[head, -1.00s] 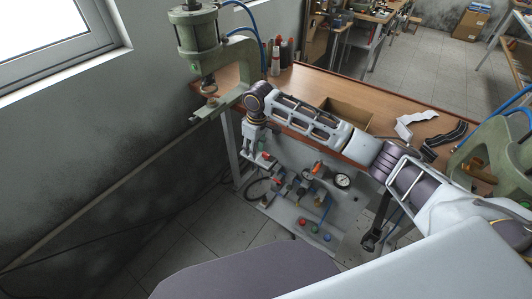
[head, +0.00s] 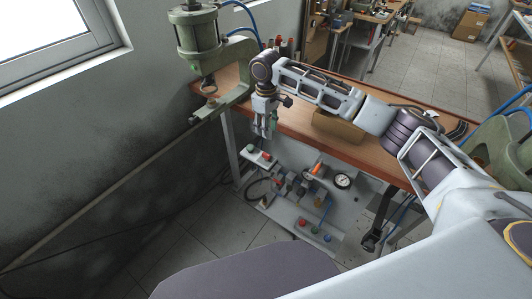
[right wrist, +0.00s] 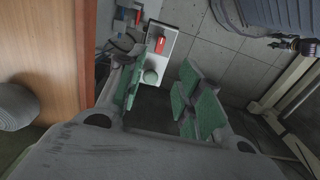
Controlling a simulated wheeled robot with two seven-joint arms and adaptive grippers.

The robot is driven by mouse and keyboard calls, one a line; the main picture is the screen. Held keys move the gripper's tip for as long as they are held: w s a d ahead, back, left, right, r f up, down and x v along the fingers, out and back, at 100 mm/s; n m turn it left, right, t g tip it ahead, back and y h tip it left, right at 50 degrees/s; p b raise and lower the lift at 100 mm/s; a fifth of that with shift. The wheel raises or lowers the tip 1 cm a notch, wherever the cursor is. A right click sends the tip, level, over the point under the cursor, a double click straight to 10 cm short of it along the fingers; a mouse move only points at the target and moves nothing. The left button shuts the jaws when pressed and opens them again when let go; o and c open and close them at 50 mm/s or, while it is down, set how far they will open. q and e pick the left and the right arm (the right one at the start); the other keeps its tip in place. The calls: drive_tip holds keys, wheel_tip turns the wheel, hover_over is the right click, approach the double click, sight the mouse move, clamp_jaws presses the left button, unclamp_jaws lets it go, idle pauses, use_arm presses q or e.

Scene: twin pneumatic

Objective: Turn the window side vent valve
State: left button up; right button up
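A pneumatic panel with valves and fittings (head: 290,188) is below the bench's front edge in the head view. An orange-red handle (head: 317,169) sits near its round gauge (head: 343,181). I cannot tell for sure which part is the window side vent valve. A white box with a red button (head: 266,155) is at the panel's window-side end. My right gripper (head: 267,131) points down above this box, apart from it. In the right wrist view its green-padded fingers (right wrist: 166,92) are spread and empty, with the red button (right wrist: 160,44) beyond them. My left gripper is out of view.
A green press (head: 198,40) stands at the window-side end of the wooden bench (head: 390,160). A cardboard box (head: 338,127) lies on the bench under my right arm. A lower plate with coloured buttons (head: 314,230) is near the tiled floor.

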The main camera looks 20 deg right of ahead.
sight(266, 154)
drive_tip(key=shift+f, duration=6.9)
drive_tip(key=shift+c, duration=0.2)
clamp_jaws()
